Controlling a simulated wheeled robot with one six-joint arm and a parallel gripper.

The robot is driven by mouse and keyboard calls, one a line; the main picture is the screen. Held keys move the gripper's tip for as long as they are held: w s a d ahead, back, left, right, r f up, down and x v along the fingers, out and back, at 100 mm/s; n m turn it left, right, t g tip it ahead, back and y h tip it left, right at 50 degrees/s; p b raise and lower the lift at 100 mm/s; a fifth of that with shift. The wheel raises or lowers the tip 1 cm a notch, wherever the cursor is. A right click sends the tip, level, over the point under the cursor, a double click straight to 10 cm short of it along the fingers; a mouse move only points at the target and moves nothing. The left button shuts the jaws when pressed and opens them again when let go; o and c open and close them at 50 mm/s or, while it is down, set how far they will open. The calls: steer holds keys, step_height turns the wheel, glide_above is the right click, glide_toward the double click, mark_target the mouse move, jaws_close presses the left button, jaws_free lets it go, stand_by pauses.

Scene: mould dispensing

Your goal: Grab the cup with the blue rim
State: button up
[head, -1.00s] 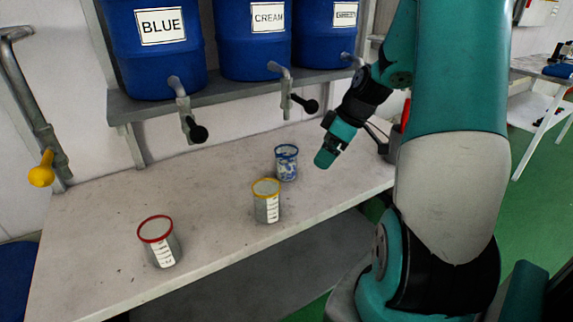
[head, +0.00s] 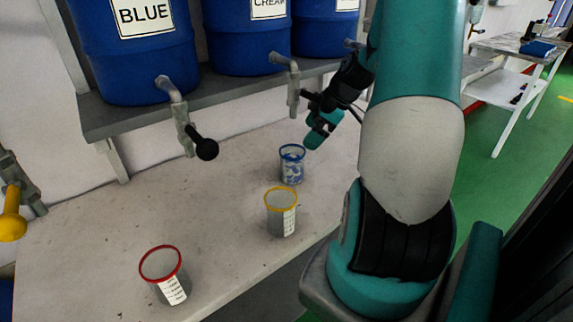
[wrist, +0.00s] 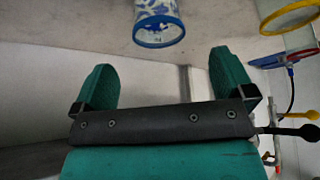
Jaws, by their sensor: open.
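The cup with the blue rim (head: 291,166) stands upright on the table at the back in the head view, with a blue and white pattern on its side. In the wrist view the same cup (wrist: 158,24) shows at the top, beyond the fingertips and roughly centred between them. My gripper (head: 316,137) is just above and to the right of this cup in the head view. In the wrist view my gripper (wrist: 160,72) has its two green fingers spread wide with nothing between them.
A yellow-rimmed cup (head: 281,212) stands close in front of the blue-rimmed one. A red-rimmed cup (head: 166,275) stands further left and nearer. Blue barrels (head: 135,60) sit on a shelf above, with a tap (head: 181,118) hanging over the table (head: 95,245).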

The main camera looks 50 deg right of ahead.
mark_target(292, 165)
steer(key=x, duration=1)
steer(key=shift+w+d+f, duration=0.1)
steer(key=shift+w+f, duration=0.1)
steer(key=shift+f, duration=0.2)
steer(key=shift+c, duration=0.5)
steer(key=c, duration=1.1)
steer(key=shift+r+p, duration=0.1)
steer(key=shift+p, duration=0.25)
